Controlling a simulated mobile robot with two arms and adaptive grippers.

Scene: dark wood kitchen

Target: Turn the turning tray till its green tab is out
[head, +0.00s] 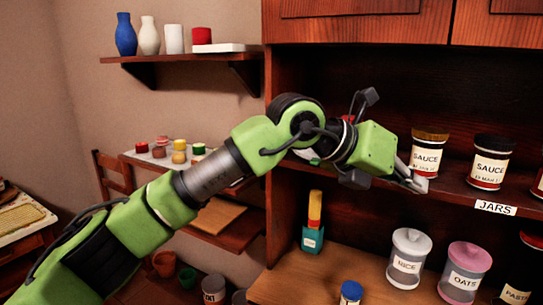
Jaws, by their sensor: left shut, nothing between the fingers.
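I cannot make out the turning tray or its green tab in the head view; my left arm covers part of the jar shelf. My left gripper (416,184) is shut and empty. It reaches in from the left to the front of the shelf, with its fingertips at the lower left of a sauce jar (428,152). I cannot tell whether they touch the jar. A bit of red shows behind my wrist, mostly hidden. My right gripper is not in view.
A second sauce jar (489,163) stands right of the first, above the JARS label (495,208). Below are the rice jar (407,262), the oats jar (464,275) and a teal box (312,240) on the wooden counter. A wall shelf (185,57) holds vases at upper left.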

